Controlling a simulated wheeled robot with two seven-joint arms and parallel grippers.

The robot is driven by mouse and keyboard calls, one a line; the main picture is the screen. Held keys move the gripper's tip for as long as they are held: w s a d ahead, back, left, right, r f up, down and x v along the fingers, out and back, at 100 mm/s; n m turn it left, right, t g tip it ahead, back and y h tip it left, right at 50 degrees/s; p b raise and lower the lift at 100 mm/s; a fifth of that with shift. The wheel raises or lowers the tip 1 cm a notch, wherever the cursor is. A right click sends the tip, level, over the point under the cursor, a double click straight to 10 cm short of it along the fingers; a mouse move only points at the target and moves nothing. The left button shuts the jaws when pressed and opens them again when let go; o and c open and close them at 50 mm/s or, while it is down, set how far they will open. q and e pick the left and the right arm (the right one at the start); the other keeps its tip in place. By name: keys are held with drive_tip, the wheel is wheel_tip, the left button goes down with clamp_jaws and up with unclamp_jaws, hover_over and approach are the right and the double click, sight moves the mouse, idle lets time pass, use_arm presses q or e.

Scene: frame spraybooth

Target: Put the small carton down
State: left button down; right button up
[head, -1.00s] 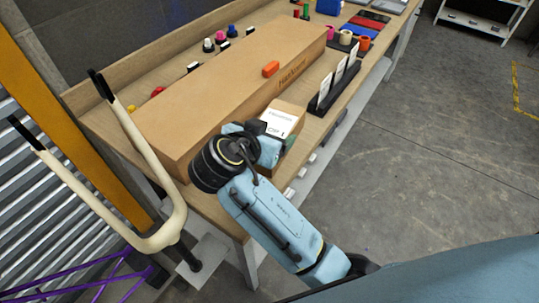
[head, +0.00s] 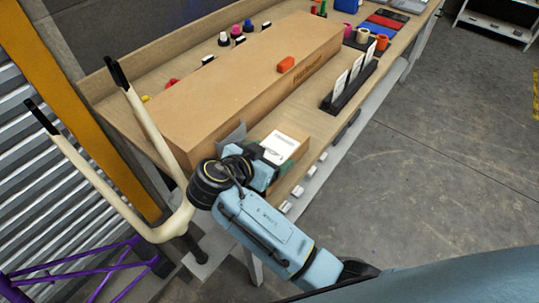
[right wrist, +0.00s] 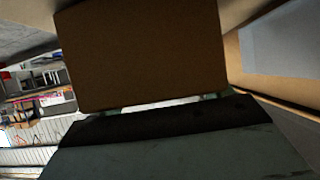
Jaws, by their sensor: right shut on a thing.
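The small carton (head: 292,142), brown with a white label on top, is at the front strip of the workbench, beside the long cardboard box. My right gripper (head: 262,158) is shut on it from the near left side; the wrist partly hides the carton and the fingers. In the right wrist view the carton (right wrist: 140,55) fills the upper middle, dark and close, in front of the gripper (right wrist: 160,112). Whether its underside touches the bench (head: 318,117) cannot be told. My left gripper is not in view.
A black rack (head: 350,88) with white cards stands farther along the bench. A cream frame fork (head: 150,140) rises close left of my right wrist.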

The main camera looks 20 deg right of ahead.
drive_tip(key=o, duration=1.3)
drive_tip(key=v, duration=0.7)
drive_tip(key=shift+s+a+r, duration=0.15)
drive_tip(key=shift+a, duration=0.1)
